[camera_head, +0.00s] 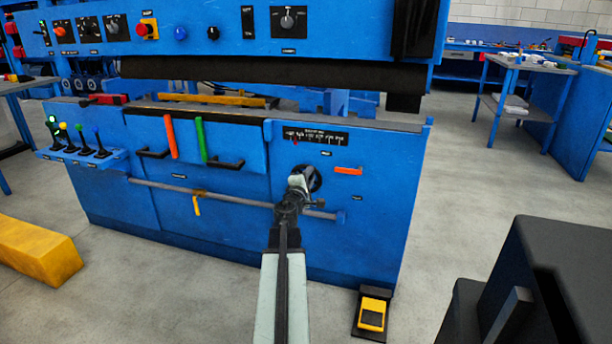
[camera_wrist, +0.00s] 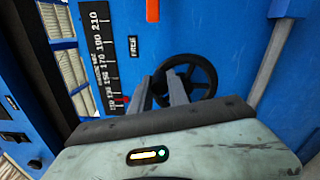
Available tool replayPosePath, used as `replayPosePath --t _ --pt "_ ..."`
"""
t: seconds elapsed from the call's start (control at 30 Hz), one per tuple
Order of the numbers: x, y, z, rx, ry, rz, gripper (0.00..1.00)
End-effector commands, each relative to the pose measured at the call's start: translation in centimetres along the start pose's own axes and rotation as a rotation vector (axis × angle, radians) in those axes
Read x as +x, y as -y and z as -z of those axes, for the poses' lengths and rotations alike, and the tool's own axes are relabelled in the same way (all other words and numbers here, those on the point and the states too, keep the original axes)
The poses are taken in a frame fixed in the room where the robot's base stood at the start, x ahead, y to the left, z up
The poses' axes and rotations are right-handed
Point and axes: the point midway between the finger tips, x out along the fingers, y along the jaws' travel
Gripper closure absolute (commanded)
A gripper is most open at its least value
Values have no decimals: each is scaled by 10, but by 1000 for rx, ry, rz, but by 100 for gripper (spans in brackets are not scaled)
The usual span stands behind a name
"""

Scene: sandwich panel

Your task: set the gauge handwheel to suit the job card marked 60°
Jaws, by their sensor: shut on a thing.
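The black gauge handwheel (camera_head: 314,177) sits on the blue front panel of the machine, partly hidden by my gripper in the head view. It shows more fully as a spoked wheel in the wrist view (camera_wrist: 207,72). My gripper (camera_head: 299,182) is at the wheel's left side. In the wrist view its two grey fingers (camera_wrist: 163,92) are shut on the wheel's near rim. A black scale with white numbers (camera_wrist: 98,45) is left of the wheel in the wrist view, and above it in the head view (camera_head: 318,136). A red pointer (camera_head: 294,143) is near the scale's left end. I see no card marked 60°.
An orange-red handle (camera_head: 348,171) is right of the wheel. A grey horizontal bar (camera_head: 240,201) runs below it. A yellow foot pedal (camera_head: 372,313) stands on the floor. A yellow beam (camera_head: 38,250) lies at left. A dark block (camera_head: 560,260) fills the lower right.

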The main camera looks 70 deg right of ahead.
Motion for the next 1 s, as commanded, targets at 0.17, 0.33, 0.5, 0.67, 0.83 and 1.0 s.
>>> replayPosePath --t 0.17,0.33,0.5,0.67,0.83,1.0 --pt "0 9 -6 156 2 1 100" --pt "0 14 -9 288 1 1 100" --pt "0 18 -11 388 0 1 100" --pt "0 21 -12 451 -1 2 100" --pt "0 22 -13 486 -1 2 100" --pt "0 22 -13 499 -1 2 100"
